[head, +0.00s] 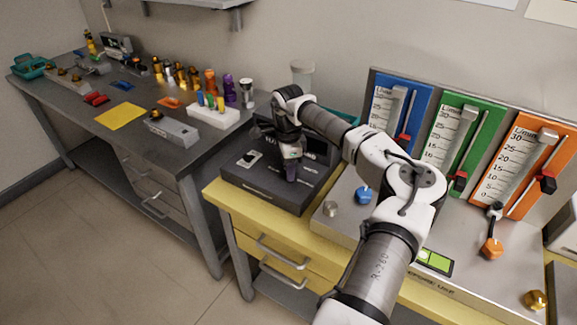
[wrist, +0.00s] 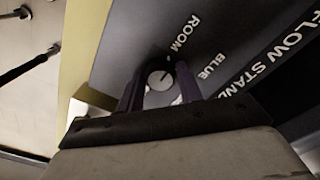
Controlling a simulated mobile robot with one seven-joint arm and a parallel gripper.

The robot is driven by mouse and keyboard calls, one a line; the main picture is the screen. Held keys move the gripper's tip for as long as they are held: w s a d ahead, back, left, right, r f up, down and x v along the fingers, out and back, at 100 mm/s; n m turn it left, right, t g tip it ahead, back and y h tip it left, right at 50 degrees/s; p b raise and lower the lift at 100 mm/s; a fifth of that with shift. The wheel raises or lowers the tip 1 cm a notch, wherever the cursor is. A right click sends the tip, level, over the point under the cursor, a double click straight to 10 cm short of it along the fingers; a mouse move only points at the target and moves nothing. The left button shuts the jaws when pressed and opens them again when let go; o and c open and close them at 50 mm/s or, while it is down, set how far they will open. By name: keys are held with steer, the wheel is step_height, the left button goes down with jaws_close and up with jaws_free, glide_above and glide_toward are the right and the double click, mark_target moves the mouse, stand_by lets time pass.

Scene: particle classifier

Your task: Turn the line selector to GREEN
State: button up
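The line selector is a small round knob (wrist: 160,77) with a light face and a dark mark, on a dark box (head: 262,187) lettered "FLOW STAND...". In the wrist view the labels ROOM and BLUE show beside the knob; no GREEN label is visible. The mark slants up and right, roughly toward these labels. My gripper (head: 291,172) points down over the front right of the box and hides the knob in the head view. In the wrist view the two fingers of my gripper (wrist: 160,84) stand either side of the knob; whether they press on it is unclear.
Blue (head: 399,103), green (head: 459,140) and orange (head: 524,165) flowmeter panels stand at right. Blue (head: 363,195) and orange (head: 492,249) knobs sit before them. A dark bench (head: 165,148) with bottles and blocks stands at left. The floor between is clear.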

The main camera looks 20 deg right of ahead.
steer(key=c, duration=0.5)
steer(key=shift+c, duration=0.2)
steer(key=shift+m, duration=0.4)
steer(key=m+b, duration=0.2)
steer(key=m, duration=0.2)
steer(key=shift+m, duration=0.4)
steer(key=m+b, duration=0.2)
steer(key=m, duration=0.3)
steer(key=m+b, duration=0.1)
steer(key=m, duration=0.5)
steer(key=shift+d+m+b, duration=0.1)
steer(key=shift+m+b, duration=0.3)
steer(key=m+b, duration=0.1)
steer(key=m, duration=0.5)
steer(key=shift+b, duration=0.35)
steer(key=shift+m, duration=0.3)
